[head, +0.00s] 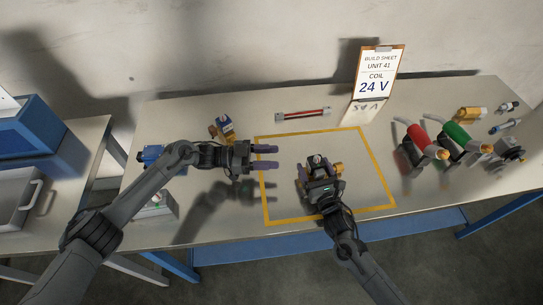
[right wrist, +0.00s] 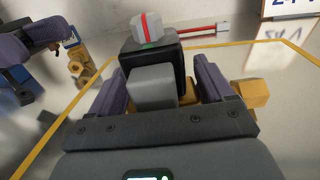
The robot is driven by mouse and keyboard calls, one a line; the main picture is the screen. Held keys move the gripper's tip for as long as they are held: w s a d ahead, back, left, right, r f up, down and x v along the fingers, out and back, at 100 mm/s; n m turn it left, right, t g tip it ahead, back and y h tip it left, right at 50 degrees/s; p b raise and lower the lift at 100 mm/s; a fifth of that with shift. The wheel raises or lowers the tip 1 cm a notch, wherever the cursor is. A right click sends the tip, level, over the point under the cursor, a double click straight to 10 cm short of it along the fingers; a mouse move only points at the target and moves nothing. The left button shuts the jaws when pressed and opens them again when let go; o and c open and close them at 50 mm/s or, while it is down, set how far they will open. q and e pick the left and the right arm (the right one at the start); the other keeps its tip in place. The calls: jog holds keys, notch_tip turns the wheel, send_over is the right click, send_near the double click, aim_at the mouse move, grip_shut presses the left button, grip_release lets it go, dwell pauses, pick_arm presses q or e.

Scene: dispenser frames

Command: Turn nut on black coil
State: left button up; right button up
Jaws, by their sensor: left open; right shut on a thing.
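The black coil (right wrist: 150,70) stands upright inside the yellow square, with a grey block on its near face. A pale grey nut (right wrist: 146,28) with a red stripe sits on top of it; the nut also shows in the head view (head: 317,160). Brass body parts (right wrist: 250,95) stick out low beside the coil. My right gripper (head: 321,181) is around the coil, with one purple finger on each side, shut on it. My left gripper (head: 266,157) is open and empty, left of the coil and apart from it, its fingers over the square's left edge.
A blue and brass part (head: 222,128) lies behind my left gripper. A red-striped bar (head: 303,114) lies at the back, near a sign (head: 377,75) reading "COIL 24 V". Red (head: 417,140) and green (head: 457,136) units stand at right. The square's right part is clear.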

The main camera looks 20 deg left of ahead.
pick_arm(q)
jog(key=shift+w+d, duration=0.1)
jog(key=w+d+r+n+t+y, duration=0.2)
jog(key=w+r+n+t+y, duration=0.15)
jog(key=w, duration=0.55)
jog(key=w+d+r+n+t+y, duration=0.25)
jog(key=w+y, duration=0.25)
jog(key=w, duration=0.3)
notch_tip(320, 180, up, 7)
jog(key=n+g+y, duration=0.9)
jog(key=n+g, duration=0.2)
jog(key=n, duration=0.1)
send_over(317, 157)
notch_tip(317, 157, down, 12)
jog(key=shift+s+r, duration=0.1)
jog(key=shift+r, duration=0.15)
